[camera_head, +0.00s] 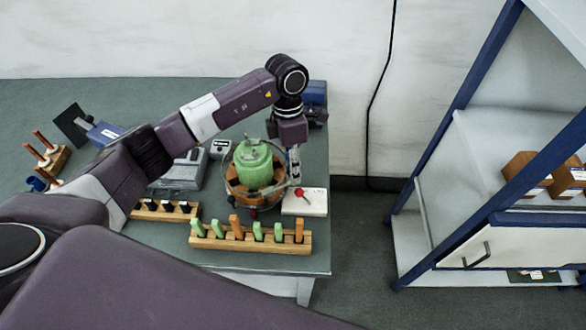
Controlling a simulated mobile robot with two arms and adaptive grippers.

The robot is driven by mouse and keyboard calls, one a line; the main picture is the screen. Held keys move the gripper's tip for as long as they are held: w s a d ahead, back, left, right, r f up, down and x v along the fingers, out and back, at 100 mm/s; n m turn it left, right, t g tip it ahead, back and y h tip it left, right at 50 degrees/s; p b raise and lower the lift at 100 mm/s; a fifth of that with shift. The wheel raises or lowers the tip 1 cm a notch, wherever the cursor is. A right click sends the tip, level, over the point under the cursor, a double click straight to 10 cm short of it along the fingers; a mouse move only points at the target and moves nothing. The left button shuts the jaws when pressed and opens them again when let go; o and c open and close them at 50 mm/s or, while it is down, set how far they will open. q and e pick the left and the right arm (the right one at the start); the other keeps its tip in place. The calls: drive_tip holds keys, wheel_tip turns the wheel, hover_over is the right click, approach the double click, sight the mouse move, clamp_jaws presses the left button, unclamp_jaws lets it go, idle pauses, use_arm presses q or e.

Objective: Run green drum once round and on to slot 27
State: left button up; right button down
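The green drum (252,162) stands upright in a round brown and clear holder (243,196) near the table's right end. My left arm reaches over the table from the left, and its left gripper (293,160) points down just right of the drum. The fingers are small and partly dark here, so I cannot tell whether they are open or shut, or whether they touch the holder. A wooden rack (251,240) in front holds several green and orange pegs. No slot numbers are readable. My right gripper is not in view.
A white block with a red knob (305,201) lies right of the holder. A smaller rack with black pieces (165,211) and grey devices (182,172) stand left. A blue-framed shelf (455,110) with brown boxes (527,172) stands right, across a floor gap.

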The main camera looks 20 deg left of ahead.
use_arm(q)
drive_tip(key=shift+s+d+f, duration=0.1)
drive_tip(key=shift+f, duration=0.55)
clamp_jaws()
